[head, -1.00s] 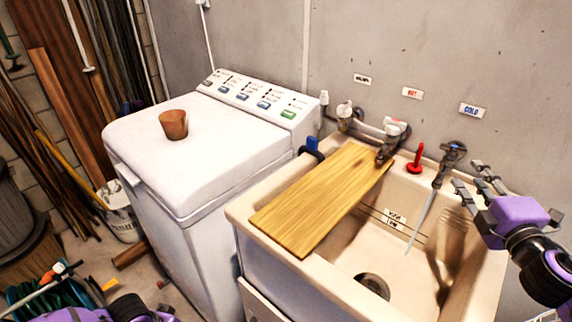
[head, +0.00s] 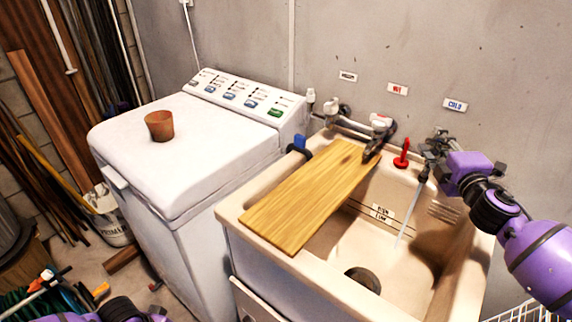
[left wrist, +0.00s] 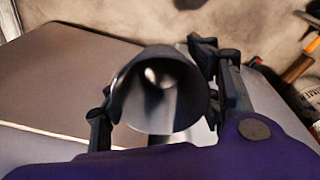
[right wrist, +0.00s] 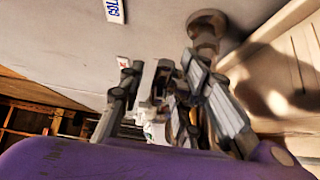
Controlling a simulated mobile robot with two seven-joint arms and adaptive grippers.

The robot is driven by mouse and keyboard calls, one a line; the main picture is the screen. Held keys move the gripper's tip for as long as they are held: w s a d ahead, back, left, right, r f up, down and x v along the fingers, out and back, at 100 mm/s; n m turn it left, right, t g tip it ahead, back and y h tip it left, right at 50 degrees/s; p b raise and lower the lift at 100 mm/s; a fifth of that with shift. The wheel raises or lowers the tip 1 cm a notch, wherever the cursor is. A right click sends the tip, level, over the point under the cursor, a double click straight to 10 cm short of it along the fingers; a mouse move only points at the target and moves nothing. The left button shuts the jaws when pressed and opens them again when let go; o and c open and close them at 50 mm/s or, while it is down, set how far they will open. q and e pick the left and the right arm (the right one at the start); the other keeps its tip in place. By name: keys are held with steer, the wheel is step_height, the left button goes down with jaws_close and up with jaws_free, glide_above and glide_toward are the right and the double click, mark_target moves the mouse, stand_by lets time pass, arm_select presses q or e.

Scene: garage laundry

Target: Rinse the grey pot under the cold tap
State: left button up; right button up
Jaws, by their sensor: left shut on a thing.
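In the left wrist view my left gripper (left wrist: 165,105) is shut on the grey pot (left wrist: 180,115), whose round open end faces the camera. The pot and this gripper do not show in the head view. In the head view my right gripper (head: 436,150) is at the cold tap under the COLD label (head: 455,105). In the right wrist view its fingers (right wrist: 175,100) stand apart; contact with the tap cannot be told. A thin pale stream (head: 408,205) falls from the cold tap into the sink (head: 325,285).
A wooden board (head: 310,200) covers the sink's left side. A red-handled item (head: 402,152) stands at its back rim. A terracotta pot (head: 159,127) sits on the white washing machine (head: 130,170). The sink's right side is uncovered.

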jaws_close()
arm_select(q)
steer(key=shift+t, duration=0.3)
steer(key=r, duration=0.1)
steer(key=w+r+p, duration=0.1)
steer(key=r+p, duration=0.1)
steer(key=r, duration=0.1)
steer(key=shift+w, duration=0.4)
arm_select(e)
steer(key=m+h, duration=0.2)
steer(key=h, duration=0.1)
steer(key=shift+a+r+h, duration=0.1)
steer(key=shift+r+h, duration=0.2)
arm_select(q)
steer(key=shift+w+r+p, duration=0.25)
steer(key=shift+r+p, duration=0.2)
steer(key=shift+r, duration=0.1)
arm_select(e)
steer(key=shift+f+m+g+h, duration=0.25)
steer(key=shift+m+g+h, duration=0.05)
steer(key=shift+m+h, duration=0.65)
jaws_free()
steer(key=shift+s, duration=0.1)
